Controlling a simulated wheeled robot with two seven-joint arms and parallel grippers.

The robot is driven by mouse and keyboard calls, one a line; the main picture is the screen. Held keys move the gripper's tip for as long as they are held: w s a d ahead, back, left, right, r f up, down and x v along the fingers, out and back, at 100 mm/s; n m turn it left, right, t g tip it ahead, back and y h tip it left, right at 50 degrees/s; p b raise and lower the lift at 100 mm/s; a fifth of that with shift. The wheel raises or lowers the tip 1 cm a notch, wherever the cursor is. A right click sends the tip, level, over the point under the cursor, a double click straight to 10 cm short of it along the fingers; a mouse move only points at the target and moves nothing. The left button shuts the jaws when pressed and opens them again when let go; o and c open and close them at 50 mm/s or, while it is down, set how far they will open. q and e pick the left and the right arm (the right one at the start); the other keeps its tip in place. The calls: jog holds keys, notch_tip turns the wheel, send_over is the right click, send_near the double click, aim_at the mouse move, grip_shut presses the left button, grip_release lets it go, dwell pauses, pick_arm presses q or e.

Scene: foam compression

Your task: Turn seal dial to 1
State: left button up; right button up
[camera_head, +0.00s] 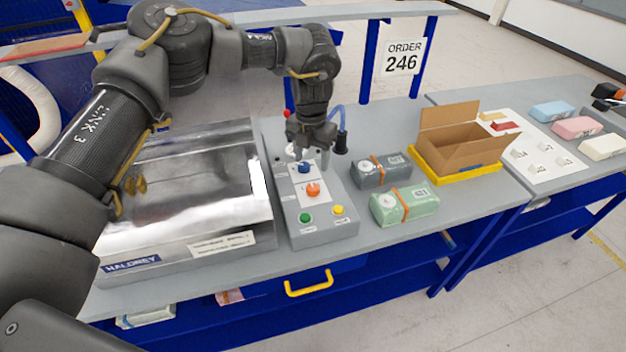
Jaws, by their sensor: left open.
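A grey control panel (325,229) stands on the bench beside the metal machine. It carries a blue dial (304,168), an orange dial (313,190), a green button (305,218) and a yellow button (338,210). The labels are too small to read, so I cannot tell which dial is the seal dial or its setting. My left gripper (314,152) is open and points down over the back of the panel, close to the blue dial. It hides part of the panel's back end. I cannot tell whether it touches the dial. My right gripper is not in view.
The shiny metal machine (185,235) stands left of the panel. Grey (381,172) and green (404,205) strapped packs lie to its right, then an open cardboard box (462,140) in a yellow tray (455,178). Blue, pink and white blocks lie on the right table.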

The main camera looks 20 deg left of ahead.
aim_at(313, 187)
pick_arm(q)
jog(key=shift+s+d+f+p, duration=0.1)
jog(key=shift+s+f+p, duration=0.1)
jog(key=shift+f+p, duration=0.25)
jog(key=shift+s+d+f+p, duration=0.1)
jog(key=shift+s+f+p, duration=0.1)
jog(key=shift+f, duration=0.4)
jog(key=shift+w+f+p, duration=0.25)
jog(key=shift+f+p, duration=0.15)
jog(key=shift+f, duration=0.65)
jog(key=f, duration=0.1)
jog(key=f+p, duration=0.1)
jog(key=f, duration=0.2)
jog(key=shift+w+f, duration=0.3)
jog(key=shift+w, duration=0.05)
jog(key=shift+s+f+p, duration=0.15)
jog(key=shift+f+p, duration=0.1)
jog(key=shift+p, duration=0.1)
jog(key=shift+s+f, duration=0.1)
jog(key=shift+f, duration=0.45)
jog(key=shift+c, duration=0.2)
jog(key=c, duration=0.7)
jog(key=shift+c, duration=1.3)
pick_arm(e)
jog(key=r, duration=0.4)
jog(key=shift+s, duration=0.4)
